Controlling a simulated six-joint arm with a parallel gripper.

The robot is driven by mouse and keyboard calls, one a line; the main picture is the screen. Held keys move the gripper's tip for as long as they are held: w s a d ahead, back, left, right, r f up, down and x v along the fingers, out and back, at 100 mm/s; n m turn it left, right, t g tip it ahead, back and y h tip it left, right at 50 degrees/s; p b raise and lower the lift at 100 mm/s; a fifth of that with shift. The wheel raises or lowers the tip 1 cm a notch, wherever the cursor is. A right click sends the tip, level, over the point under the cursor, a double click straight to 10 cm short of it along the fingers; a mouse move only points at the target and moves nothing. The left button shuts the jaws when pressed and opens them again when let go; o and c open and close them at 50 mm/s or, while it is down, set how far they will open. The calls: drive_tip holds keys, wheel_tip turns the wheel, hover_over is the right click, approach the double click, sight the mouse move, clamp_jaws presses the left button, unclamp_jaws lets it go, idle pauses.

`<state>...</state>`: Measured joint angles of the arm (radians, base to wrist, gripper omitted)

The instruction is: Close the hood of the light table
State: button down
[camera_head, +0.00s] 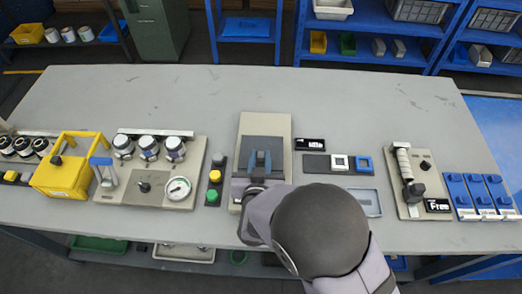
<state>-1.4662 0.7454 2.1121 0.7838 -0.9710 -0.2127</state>
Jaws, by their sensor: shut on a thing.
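The light table appears to be the beige unit (264,122) in the middle of the bench. A dark grey panel, which looks like its hood (264,143), lies over its middle and front part. My wrist and arm cover the front of the unit. I cannot tell the hood's exact angle.
A black "Idle" display (310,144) and a dark strip (315,163) with white and blue square frames are at right. A gauge panel (125,195) and yellow box (62,177) are farther left. The bench's back is clear.

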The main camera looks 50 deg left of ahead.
drive_tip(key=shift+s+d+f, duration=0.1)
drive_tip(key=shift+f, duration=0.1)
drive_tip(key=c, duration=1.6)
unclamp_jaws()
drive_tip(key=shift+o, duration=0.2)
drive_tip(key=shift+r, duration=0.15)
drive_tip(key=shift+s+d+r, duration=0.1)
drive_tip(key=shift+s+d, duration=0.05)
drive_tip(key=shift+s, duration=0.05)
drive_tip(key=shift+b+v, duration=0.7)
drive_tip(key=shift+v, duration=2.75)
